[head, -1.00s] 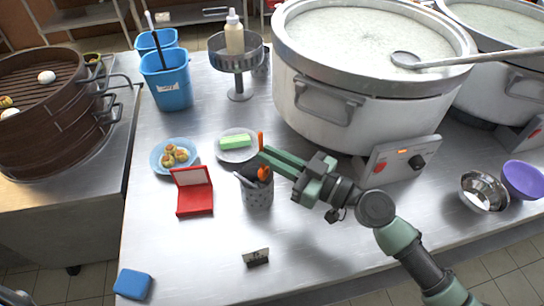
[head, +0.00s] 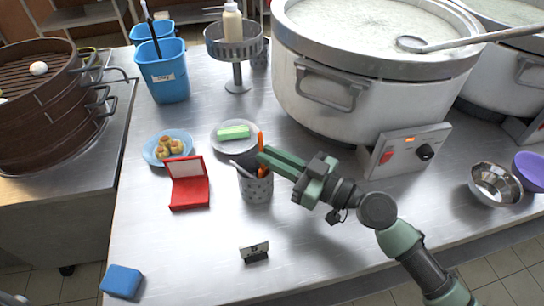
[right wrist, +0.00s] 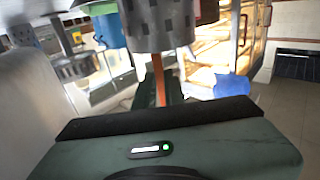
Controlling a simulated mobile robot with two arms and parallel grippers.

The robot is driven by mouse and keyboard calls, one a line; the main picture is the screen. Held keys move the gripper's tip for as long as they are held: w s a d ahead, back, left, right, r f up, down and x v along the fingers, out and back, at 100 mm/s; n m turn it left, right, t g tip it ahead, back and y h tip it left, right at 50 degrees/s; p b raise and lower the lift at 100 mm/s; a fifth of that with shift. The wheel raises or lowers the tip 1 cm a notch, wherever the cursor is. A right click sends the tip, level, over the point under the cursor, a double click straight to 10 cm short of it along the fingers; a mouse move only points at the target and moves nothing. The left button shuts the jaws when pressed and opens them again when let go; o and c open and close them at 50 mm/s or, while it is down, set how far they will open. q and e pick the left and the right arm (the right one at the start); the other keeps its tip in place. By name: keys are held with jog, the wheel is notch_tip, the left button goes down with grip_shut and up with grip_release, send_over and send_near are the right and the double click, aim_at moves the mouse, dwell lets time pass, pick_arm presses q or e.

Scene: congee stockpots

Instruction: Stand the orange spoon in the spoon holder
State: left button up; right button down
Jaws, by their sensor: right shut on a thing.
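The orange spoon (head: 260,139) stands roughly upright at the spoon holder, with orange showing above and below my fingertips. The spoon holder (head: 256,190) is a grey perforated cup on the steel counter, with other utensils in it. My right gripper (head: 263,156) is shut on the orange spoon, just above the holder's rim. In the right wrist view, the spoon (right wrist: 158,78) runs between my gripper and the holder (right wrist: 158,22), with its far end hidden at the holder. I cannot tell how deep it sits.
A red open case (head: 189,193) and a plate with a green block (head: 234,132) are close to the holder. A large stockpot (head: 335,105) stands behind my right arm. A small sign (head: 254,252) stands in front. The counter's front middle is mostly clear.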

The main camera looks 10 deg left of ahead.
dwell(0.3)
jog(key=c, duration=1.4)
grip_release()
notch_tip(320, 180, up, 20)
jog(key=p, duration=0.4)
jog(key=shift+f, duration=0.1)
